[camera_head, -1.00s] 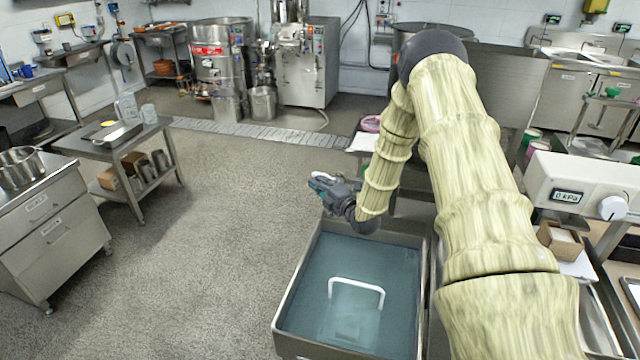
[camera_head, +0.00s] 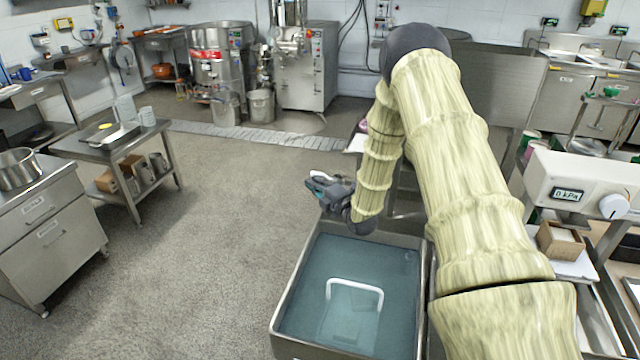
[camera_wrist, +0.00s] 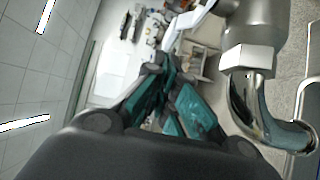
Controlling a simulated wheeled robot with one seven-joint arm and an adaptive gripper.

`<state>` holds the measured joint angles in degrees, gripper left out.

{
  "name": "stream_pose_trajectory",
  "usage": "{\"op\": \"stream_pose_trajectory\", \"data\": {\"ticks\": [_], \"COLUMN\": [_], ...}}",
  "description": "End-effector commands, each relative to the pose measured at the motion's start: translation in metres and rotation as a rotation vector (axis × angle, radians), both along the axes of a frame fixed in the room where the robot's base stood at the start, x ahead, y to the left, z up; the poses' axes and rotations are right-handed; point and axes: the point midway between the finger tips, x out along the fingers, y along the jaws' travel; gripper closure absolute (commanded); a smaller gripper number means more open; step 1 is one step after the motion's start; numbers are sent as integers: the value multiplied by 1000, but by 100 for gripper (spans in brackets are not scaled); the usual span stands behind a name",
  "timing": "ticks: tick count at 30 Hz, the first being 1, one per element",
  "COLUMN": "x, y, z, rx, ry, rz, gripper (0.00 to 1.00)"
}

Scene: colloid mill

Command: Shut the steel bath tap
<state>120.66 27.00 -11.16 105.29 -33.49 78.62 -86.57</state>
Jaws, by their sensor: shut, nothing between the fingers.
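The steel tap shows at the right of the wrist view, with a thick body, a hex nut and a curved shiny spout (camera_wrist: 262,112). A pale lever (camera_wrist: 190,27) reaches left from the tap's upper part. My gripper (camera_wrist: 170,72) has teal fingers drawn together with nothing between them. Its tips are close to the lever's end in the picture; I cannot tell whether they touch. In the head view my gripper (camera_head: 318,186) is over the far edge of the steel bath (camera_head: 294,285). The tap cannot be made out clearly there.
Blue-tinted water fills the bath, with a white handle (camera_head: 355,284) in it. A white unit with a kPa display (camera_head: 568,194) stands at the right. A steel side table (camera_head: 150,134) stands at the left. The floor left of the bath is clear.

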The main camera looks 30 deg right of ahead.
Motion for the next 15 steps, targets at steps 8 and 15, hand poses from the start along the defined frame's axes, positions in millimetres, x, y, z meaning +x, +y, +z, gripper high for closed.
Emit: {"op": "stream_pose_trajectory", "data": {"ticks": [8,15], "x": [-42,-87], "y": [21,18], "z": [-6,-6], "rx": [1,2], "ry": [8,9], "rz": [8,1], "gripper": [100,100]}}
